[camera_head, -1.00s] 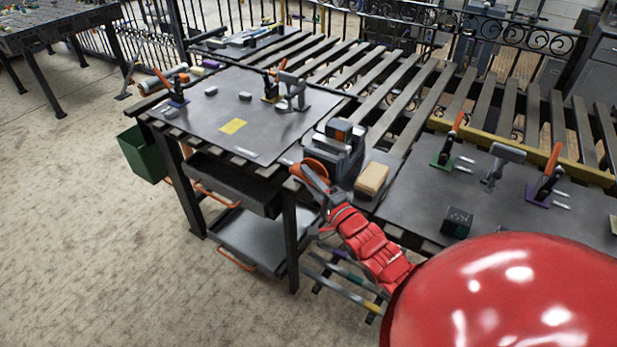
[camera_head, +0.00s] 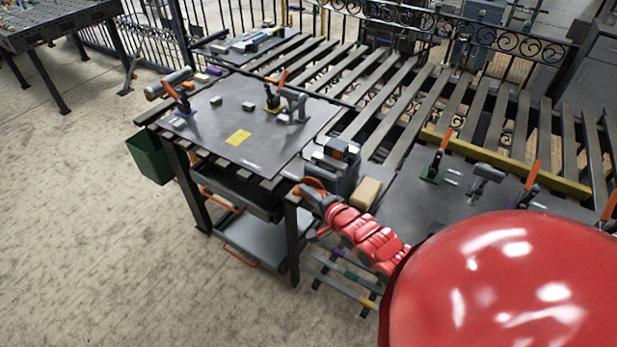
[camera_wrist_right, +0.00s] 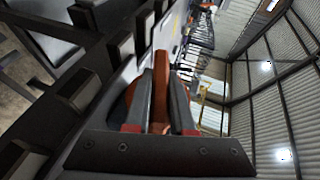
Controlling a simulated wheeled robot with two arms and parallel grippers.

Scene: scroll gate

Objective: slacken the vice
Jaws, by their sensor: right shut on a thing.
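The vice (camera_head: 333,163) is a dark grey block with an orange part on top. It stands at the front edge of the slatted bench. Its orange handwheel (camera_head: 310,184) faces the front, partly hidden by my gripper. My right gripper (camera_head: 312,191) reaches in from the lower right, at the handwheel. In the right wrist view the two fingers are closed on an orange bar (camera_wrist_right: 160,95) of the handwheel. Whether the vice jaws grip anything cannot be told. My left gripper is not in view.
A wooden block (camera_head: 365,193) lies right of the vice. A grey plate (camera_head: 240,125) with toggle clamps is on the left, and another plate (camera_head: 408,195) on the right. A green bin (camera_head: 149,156) hangs at the left.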

